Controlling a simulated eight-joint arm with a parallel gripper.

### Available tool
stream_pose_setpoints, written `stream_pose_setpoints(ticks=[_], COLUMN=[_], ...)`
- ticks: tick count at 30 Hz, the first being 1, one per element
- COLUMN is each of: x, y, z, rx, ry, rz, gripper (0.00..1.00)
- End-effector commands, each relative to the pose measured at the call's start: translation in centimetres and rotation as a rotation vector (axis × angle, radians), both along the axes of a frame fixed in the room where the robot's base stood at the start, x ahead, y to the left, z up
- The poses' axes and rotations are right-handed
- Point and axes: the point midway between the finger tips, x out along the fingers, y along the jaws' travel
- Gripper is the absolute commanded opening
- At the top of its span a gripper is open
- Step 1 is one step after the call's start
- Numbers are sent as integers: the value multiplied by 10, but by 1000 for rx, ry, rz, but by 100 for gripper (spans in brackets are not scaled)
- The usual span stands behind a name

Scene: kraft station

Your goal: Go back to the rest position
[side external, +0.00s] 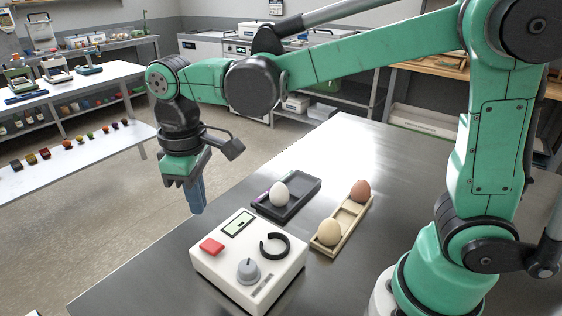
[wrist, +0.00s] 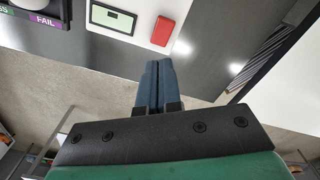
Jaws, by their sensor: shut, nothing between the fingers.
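My gripper (side external: 197,196) hangs above the far left edge of the steel table (side external: 370,170), beyond the white device. Its blue fingers point down and are shut with nothing between them; they also show in the wrist view (wrist: 158,70). The white device (side external: 236,262) has a red button (side external: 211,246), a small display (side external: 238,223), a grey knob (side external: 248,270) and a black open ring (side external: 276,245). In the wrist view, the red button (wrist: 163,31) and display (wrist: 112,18) lie ahead of the fingers, apart from them.
A dark tray (side external: 303,199) holds a white egg (side external: 279,194). A wooden holder (side external: 345,222) carries a cream egg (side external: 330,232) and a brown egg (side external: 360,190). The back of the table is clear. A white bench (side external: 80,155) with small coloured items stands apart at the left.

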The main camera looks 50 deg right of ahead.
Motion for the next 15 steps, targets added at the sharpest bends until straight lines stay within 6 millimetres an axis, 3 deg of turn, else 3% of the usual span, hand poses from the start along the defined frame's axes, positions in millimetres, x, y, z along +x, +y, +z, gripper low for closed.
stream_pose_setpoints(ticks=[8,15], x=[-3,-26], y=[-11,-62], z=[4,13], rx=[14,87], ry=[-40,-275], rz=[-38,-248], gripper=[0,0])
